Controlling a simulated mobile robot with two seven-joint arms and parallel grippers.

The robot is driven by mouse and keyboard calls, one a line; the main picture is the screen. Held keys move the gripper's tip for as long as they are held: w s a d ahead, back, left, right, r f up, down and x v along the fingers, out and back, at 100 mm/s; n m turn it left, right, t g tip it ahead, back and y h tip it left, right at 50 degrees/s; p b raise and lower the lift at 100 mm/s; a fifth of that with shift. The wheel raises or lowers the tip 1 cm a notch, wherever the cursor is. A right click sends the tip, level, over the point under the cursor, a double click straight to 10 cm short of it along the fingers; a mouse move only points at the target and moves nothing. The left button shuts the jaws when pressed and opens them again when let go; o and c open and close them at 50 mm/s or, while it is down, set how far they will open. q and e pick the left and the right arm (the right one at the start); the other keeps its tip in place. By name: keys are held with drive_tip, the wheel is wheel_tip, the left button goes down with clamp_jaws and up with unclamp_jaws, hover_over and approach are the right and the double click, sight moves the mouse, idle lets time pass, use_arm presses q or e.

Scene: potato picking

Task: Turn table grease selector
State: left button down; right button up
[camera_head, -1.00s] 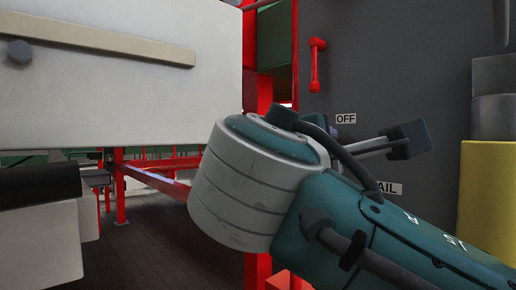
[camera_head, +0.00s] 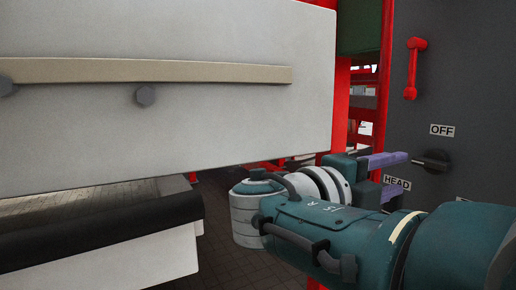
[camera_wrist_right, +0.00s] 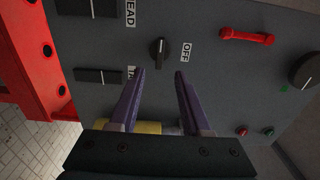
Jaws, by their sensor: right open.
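The grease selector is a small black knob (camera_head: 432,160) on a dark grey panel (camera_head: 465,100), between an OFF label (camera_head: 441,130) and a HEAD label (camera_head: 396,183). In the right wrist view the knob (camera_wrist_right: 157,50) sits just beyond the fingertips, roughly in line with the gap between them. My right gripper (camera_head: 398,174) is open and empty, its purple fingers pointing at the panel left of the knob in the head view. The open fingers also show in the wrist view (camera_wrist_right: 160,74), apart from the knob. My left gripper is not in view.
A red handle (camera_head: 413,68) is on the panel above the knob. The wrist view also shows a larger black knob (camera_wrist_right: 306,70) and small red and green buttons. A large white panel (camera_head: 160,110) and a black roller (camera_head: 100,228) fill the left.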

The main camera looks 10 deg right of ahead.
sight(428, 165)
drive_tip(key=b+x, duration=0.2)
drive_tip(key=x, duration=0.6)
drive_tip(key=shift+w+d+f, duration=0.1)
drive_tip(key=shift+d, duration=0.25)
drive_tip(key=shift+w+d, duration=0.2)
drive_tip(key=shift+d, duration=0.2)
drive_tip(key=shift+c, duration=0.2)
clamp_jaws()
